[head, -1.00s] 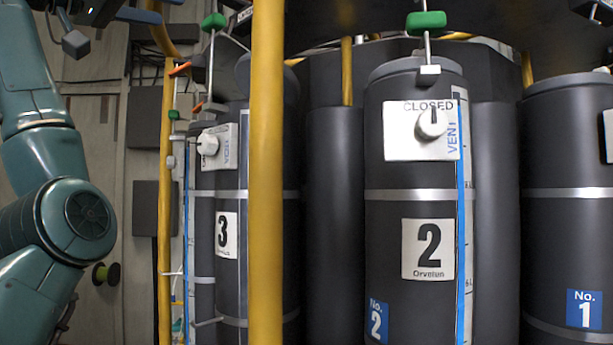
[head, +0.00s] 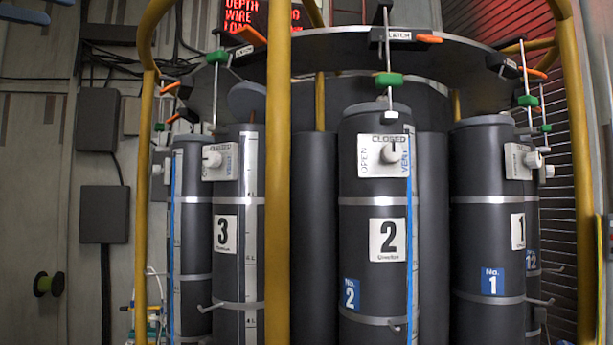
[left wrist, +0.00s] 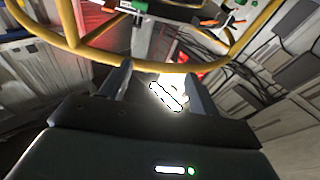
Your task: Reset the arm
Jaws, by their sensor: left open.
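My left gripper (left wrist: 155,88) shows in the left wrist view. Its two dark fingers are apart and nothing is between them. A bright glare lies beyond the fingers, with a yellow rail (left wrist: 150,64) across the view past them. In the head view my left arm's main links are out of view; only small blue-grey parts show at the top left edge, and I cannot tell which parts they are. My right gripper is in neither view.
Dark cylinders numbered 3 (head: 230,280), 2 (head: 375,285) and 1 (head: 487,245) stand in a rosette, with white valve knobs and green-topped rods. A yellow post (head: 277,180) stands in front. Grey boxes (head: 104,214) hang on the left wall. A red display (head: 240,15) is behind.

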